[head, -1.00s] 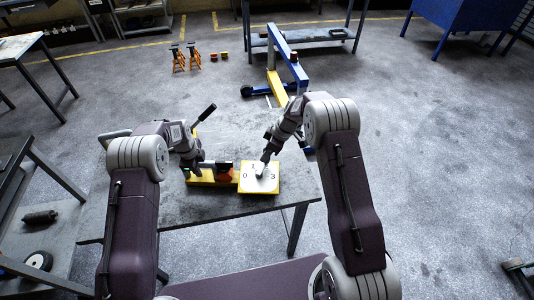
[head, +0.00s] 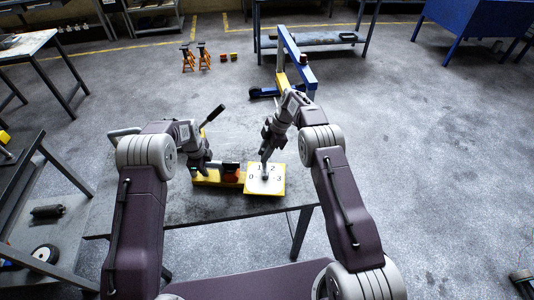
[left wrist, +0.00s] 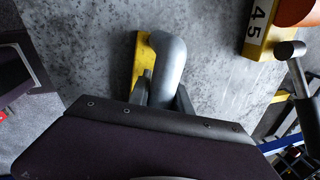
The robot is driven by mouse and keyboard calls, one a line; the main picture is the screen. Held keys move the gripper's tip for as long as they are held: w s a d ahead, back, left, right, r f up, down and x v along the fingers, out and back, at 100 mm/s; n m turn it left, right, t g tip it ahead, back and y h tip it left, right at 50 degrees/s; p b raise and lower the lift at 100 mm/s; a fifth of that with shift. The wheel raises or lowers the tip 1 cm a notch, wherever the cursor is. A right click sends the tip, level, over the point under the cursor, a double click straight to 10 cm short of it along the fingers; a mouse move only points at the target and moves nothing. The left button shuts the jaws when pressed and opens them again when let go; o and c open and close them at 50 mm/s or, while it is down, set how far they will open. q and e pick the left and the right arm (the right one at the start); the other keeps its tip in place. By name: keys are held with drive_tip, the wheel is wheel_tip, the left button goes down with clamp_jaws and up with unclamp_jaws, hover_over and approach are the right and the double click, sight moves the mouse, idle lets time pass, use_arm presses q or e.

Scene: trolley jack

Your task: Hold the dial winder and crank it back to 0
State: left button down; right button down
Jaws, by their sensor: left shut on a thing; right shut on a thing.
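The dial winder has a white face (head: 257,187) with numbers including 0, 1, 2 and 3, on a yellow box, with a yellow base (head: 206,182) running left and an orange part (head: 230,176) between. My left gripper (head: 199,170) is at the base's left end. In the left wrist view it is shut on a grey rounded post (left wrist: 168,62) by a yellow piece (left wrist: 142,50). Part of the dial box (left wrist: 258,32) with 4 and 5 shows there too. My right gripper (head: 265,162) points down, shut on the small crank above the dial face; its fingers largely hide the crank.
Beyond stand a blue and yellow hoist (head: 293,62) and orange jack stands (head: 195,56). The table's front edge is close to the winder.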

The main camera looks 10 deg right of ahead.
drive_tip(key=shift+a+n, duration=0.3)
drive_tip(key=shift+a, duration=0.1)
drive_tip(key=c, duration=1.2)
unclamp_jaws()
drive_tip(key=shift+o, duration=0.2)
drive_tip(key=shift+d, duration=0.1)
drive_tip(key=shift+d, duration=0.15)
